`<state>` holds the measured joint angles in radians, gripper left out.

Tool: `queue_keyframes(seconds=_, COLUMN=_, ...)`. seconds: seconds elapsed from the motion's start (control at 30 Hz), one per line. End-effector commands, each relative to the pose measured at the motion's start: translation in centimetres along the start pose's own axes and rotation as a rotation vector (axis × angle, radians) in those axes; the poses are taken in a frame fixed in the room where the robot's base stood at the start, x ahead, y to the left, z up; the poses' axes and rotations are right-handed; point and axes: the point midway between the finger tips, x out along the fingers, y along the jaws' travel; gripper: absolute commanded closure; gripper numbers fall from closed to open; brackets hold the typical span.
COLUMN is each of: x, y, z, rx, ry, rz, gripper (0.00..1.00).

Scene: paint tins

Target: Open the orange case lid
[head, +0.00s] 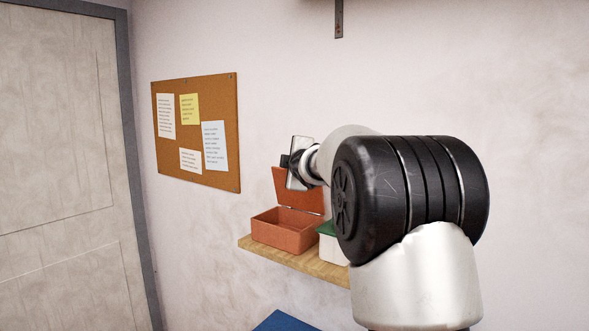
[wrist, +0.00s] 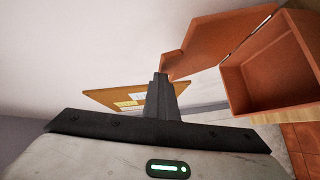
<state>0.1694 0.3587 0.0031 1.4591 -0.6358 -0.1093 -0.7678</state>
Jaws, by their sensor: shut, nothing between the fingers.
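The orange case (head: 283,236) sits on a wooden shelf, and its box is open at the top. Its lid (head: 298,194) stands raised at the back, tilted up from the hinge side. In the wrist view the lid (wrist: 215,45) and the hollow box (wrist: 265,78) are at the upper right. My gripper (head: 285,161) is at the lid's upper edge in the head view. In the wrist view its dark fingers (wrist: 161,88) are together and empty, with their tips by a corner of the lid. I cannot tell whether they touch it.
The wooden shelf (head: 300,262) is fixed along the wall. A white box with a green lid (head: 328,238) stands right of the case, partly hidden by my arm. A cork board (head: 220,170) with notes hangs at left. A blue surface (head: 284,322) shows below the shelf.

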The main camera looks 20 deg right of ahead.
Motion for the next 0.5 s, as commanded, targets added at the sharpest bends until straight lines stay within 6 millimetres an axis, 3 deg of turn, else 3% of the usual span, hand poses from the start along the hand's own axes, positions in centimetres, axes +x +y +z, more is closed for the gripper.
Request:
queue_keyframes(seconds=0.03, x=0.18, y=-1.02, z=0.36, rx=0.002, ry=-0.009, rz=-0.020, gripper=0.95)
queue_keyframes(seconds=0.17, x=0.18, y=-1.14, z=0.38, rx=0.002, ry=-0.010, rz=-0.021, gripper=0.73)
queue_keyframes(seconds=0.5, x=-0.06, y=-1.08, z=0.35, rx=0.003, ry=-0.009, rz=-0.020, gripper=0.72)
